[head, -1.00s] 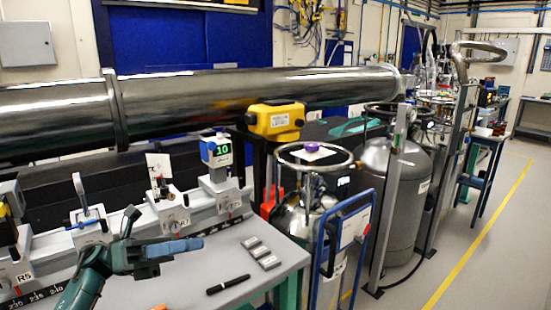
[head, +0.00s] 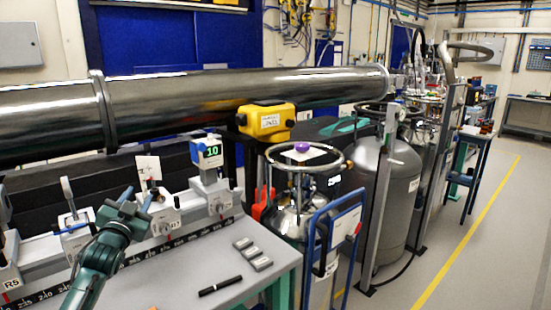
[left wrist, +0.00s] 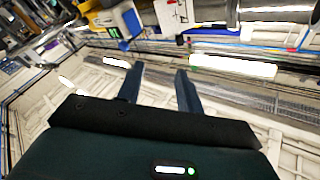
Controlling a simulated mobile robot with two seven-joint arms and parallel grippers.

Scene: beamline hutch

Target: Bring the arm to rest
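My left arm comes in at the lower left of the head view. Its dark green gripper (head: 137,200) is raised over the near part of the grey bench, in front of the rail, and points away from me. In the left wrist view the two blue-grey fingers (left wrist: 158,88) stand apart with nothing between them, so the gripper is open and empty. That view is strongly tilted and looks toward the walls and ceiling. My right gripper is in neither view.
A steel tube (head: 230,95) runs behind. A gas cylinder (head: 298,225) and a grey tank (head: 395,185) stand right.

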